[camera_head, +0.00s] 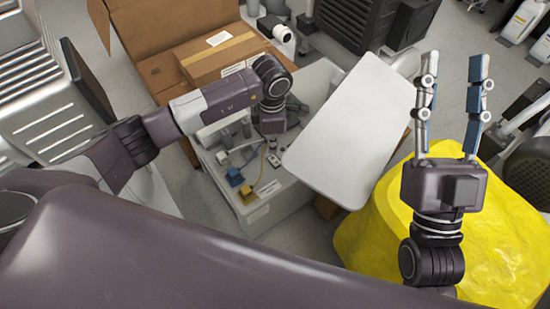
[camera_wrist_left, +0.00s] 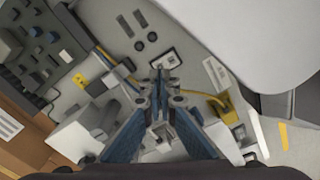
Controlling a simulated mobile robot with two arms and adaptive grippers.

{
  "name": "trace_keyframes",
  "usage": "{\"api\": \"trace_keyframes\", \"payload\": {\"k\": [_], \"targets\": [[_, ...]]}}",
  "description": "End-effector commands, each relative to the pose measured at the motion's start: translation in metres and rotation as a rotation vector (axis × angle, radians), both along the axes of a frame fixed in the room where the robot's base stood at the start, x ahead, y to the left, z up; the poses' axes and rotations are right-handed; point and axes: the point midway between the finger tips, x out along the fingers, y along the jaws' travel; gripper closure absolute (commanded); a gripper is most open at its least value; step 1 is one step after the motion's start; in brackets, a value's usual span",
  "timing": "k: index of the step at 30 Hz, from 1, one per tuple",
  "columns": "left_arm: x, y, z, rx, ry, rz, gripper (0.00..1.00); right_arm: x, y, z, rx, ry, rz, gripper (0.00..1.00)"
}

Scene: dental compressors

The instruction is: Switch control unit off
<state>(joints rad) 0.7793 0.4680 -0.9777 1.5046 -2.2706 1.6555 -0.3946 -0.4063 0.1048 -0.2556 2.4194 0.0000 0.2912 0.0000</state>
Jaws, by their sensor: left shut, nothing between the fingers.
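The control unit (camera_head: 285,180) is a white box with its top exposed, below my left arm in the head view. Its grey panel (camera_wrist_left: 185,35) fills the middle of the left wrist view, with round dark holes, cables and a small white-framed switch-like part (camera_wrist_left: 166,58). My left gripper (camera_wrist_left: 160,88) is shut and empty, its tips just below that part in the picture. I cannot tell whether they touch it. In the head view the left fingers are mostly hidden by the wrist. My right gripper (camera_head: 454,70) is open and empty, raised over a yellow covered object, away from the unit.
A white panel (camera_head: 345,130) is at the right of the unit. An open cardboard box (camera_head: 160,25) stands behind, with a closed carton (camera_head: 222,55) by it. The yellow object (camera_head: 390,225) fills the right foreground. A blue connector (camera_head: 234,176) and a yellow one lie on the unit.

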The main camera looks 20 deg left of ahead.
Motion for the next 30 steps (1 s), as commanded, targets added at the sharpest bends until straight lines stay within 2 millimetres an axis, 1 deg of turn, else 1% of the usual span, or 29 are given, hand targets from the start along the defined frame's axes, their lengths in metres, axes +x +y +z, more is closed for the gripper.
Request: {"api": "trace_keyframes", "payload": {"k": [15,30], "targets": [[0.000,0.000,0.012,0.000,-0.001,0.000,1.00,0.025,0.003,-0.033,-0.053,0.186,-0.010,0.60],[0.000,0.000,0.022,0.000,0.000,0.000,1.00,0.042,0.002,-0.069,-0.104,0.364,-0.021,0.60]]}}
